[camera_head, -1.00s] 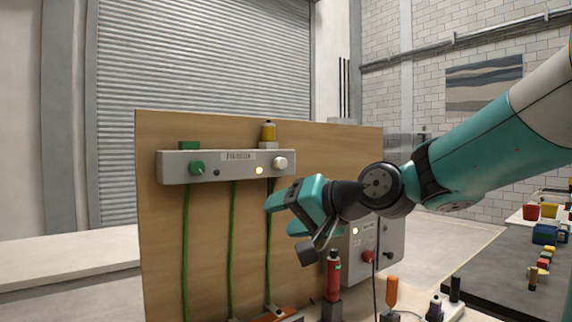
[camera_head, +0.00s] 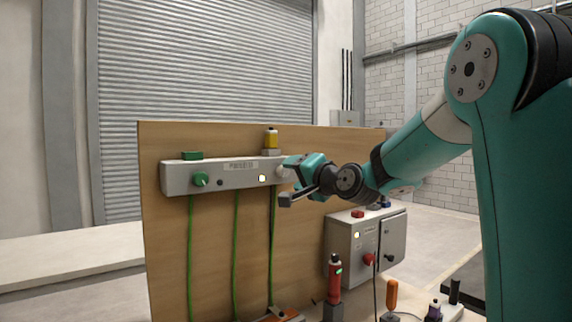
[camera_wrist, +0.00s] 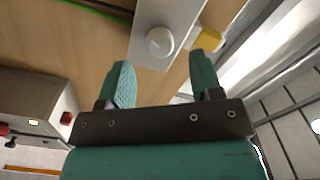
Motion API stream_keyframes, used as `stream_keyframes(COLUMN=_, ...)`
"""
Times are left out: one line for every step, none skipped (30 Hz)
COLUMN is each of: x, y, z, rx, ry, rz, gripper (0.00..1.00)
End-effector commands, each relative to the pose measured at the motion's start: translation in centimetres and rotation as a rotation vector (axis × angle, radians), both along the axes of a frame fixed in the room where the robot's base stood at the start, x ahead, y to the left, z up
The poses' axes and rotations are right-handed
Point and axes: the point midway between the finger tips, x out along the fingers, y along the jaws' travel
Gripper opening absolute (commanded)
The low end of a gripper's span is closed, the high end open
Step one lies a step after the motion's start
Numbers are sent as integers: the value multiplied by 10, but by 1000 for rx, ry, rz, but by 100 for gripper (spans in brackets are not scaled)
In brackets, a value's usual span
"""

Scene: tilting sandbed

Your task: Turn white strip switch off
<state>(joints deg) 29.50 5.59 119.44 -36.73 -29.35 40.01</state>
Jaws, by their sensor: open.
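A grey-white strip box (camera_head: 235,174) is fixed across the upper part of a wooden board, and its right end also shows in the wrist view (camera_wrist: 150,17). The white round knob (camera_wrist: 160,42) sits on that right end. In the head view the knob is mostly hidden by my gripper (camera_head: 286,180). A lit lamp (camera_head: 262,178) is left of it. In the wrist view my gripper (camera_wrist: 161,78) is open and empty, with its fingers apart. The knob lies ahead of the gap between them, seemingly not held.
A green knob (camera_head: 201,179) is on the strip's left part. A yellow-topped part (camera_head: 271,138) stands above the right end. A grey control box (camera_head: 352,245) with red knobs is lower right. Green cables hang down the wooden board (camera_head: 163,270). A red cylinder (camera_head: 335,278) stands in front.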

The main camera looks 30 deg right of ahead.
Motion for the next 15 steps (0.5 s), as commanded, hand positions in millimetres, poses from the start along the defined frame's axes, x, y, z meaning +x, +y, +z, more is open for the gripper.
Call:
stream_keyframes(x=11, y=1, z=3, rx=1, ry=2, rz=3, gripper=59)
stream_keyframes(x=16, y=2, z=2, rx=0, ry=3, rz=4, gripper=59)
stream_keyframes(x=23, y=2, z=2, rx=-1, ry=1, rz=3, gripper=59)
stream_keyframes(x=27, y=2, z=2, rx=0, ry=1, rz=3, gripper=59)
stream_keyframes(x=31, y=2, z=3, rx=0, ry=1, rz=2, gripper=59)
stream_keyframes(x=35, y=2, z=2, rx=0, ry=2, rz=1, gripper=59)
stream_keyframes(x=38, y=2, z=1, rx=0, ry=1, rz=0, gripper=59)
stream_keyframes(x=40, y=2, z=2, rx=0, ry=0, rz=1, gripper=59)
stream_keyframes(x=43, y=2, z=1, rx=0, ry=0, rz=1, gripper=59)
stream_keyframes(x=44, y=2, z=1, rx=0, ry=0, rz=1, gripper=59)
stream_keyframes(x=45, y=2, z=0, rx=0, ry=1, rz=0, gripper=59)
stream_keyframes(x=46, y=2, z=0, rx=0, ry=1, rz=0, gripper=59)
stream_keyframes(x=46, y=2, z=0, rx=0, ry=1, rz=0, gripper=59)
stream_keyframes(x=47, y=2, z=0, rx=0, ry=1, rz=0, gripper=59)
stream_keyframes(x=47, y=2, z=0, rx=-1, ry=1, rz=0, gripper=59)
